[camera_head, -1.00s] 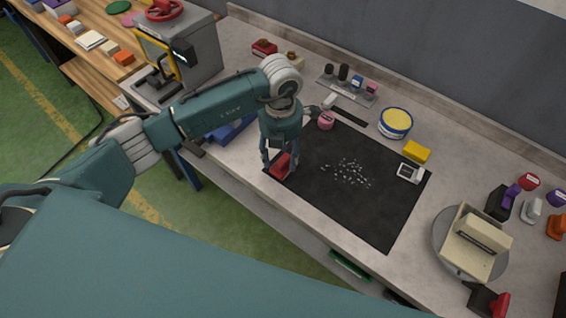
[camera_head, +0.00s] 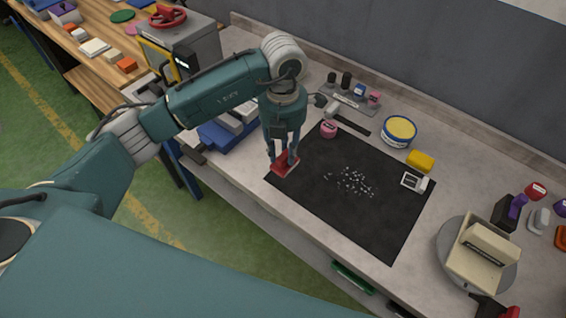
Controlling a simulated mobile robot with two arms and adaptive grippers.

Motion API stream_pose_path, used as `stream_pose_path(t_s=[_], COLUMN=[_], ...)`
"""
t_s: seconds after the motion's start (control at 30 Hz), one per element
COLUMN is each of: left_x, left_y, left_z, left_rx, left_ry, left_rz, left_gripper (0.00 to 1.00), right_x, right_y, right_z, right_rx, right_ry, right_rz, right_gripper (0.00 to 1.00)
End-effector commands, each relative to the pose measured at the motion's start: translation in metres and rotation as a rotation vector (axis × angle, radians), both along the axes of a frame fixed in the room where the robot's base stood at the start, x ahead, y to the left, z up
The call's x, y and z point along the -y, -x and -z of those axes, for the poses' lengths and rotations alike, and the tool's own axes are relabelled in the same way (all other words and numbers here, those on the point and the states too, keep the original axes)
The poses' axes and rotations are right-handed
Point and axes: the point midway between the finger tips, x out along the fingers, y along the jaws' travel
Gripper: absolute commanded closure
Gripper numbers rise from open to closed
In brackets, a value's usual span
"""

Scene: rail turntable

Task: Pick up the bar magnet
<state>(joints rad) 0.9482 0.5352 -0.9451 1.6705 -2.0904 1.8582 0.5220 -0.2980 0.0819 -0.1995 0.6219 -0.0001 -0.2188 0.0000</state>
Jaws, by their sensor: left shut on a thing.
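The bar magnet (camera_head: 284,165) looks like a red block with a paler edge. It is at the left corner of the black mat (camera_head: 385,222) on the workbench. My left gripper (camera_head: 283,156) points down over it and is shut on it, with fingers on either side. I cannot tell whether the magnet is touching the mat or slightly above it. My right gripper is not in view.
Small pale bits (camera_head: 351,182) lie scattered on the mat. A pink pot (camera_head: 328,129), a white device (camera_head: 414,183), a yellow block (camera_head: 420,161) and a yellow-lidded tin (camera_head: 399,131) stand around it. A round turntable (camera_head: 447,262) is at the right. The mat's front part is clear.

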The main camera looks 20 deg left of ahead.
Motion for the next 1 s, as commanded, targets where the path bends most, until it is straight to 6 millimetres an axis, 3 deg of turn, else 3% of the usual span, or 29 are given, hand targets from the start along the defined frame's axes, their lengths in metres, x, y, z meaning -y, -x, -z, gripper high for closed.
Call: stream_pose_path(t_s=[0.17, 0.3, 0.4, 0.63, 1.0], left_x=[0.000, -0.001, 0.000, 0.000, 0.000], left_y=[-0.003, -0.002, -0.001, -0.001, 0.000], left_z=[-0.054, -0.096, -0.115, -0.140, -0.144], left_rx=[0.010, 0.009, 0.007, 0.002, 0.001], left_ry=[0.002, -0.002, -0.001, 0.000, 0.001], left_rz=[0.001, 0.000, 0.000, 0.000, 0.000], left_gripper=[1.00, 1.00, 1.00, 1.00, 1.00], right_x=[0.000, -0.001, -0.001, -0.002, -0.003], right_y=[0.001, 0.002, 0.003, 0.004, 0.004], right_z=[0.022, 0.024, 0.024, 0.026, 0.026], right_rx=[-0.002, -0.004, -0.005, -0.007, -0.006], right_ry=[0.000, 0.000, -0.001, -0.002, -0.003], right_rz=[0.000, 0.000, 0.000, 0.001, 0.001], right_gripper=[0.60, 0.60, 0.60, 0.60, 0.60])
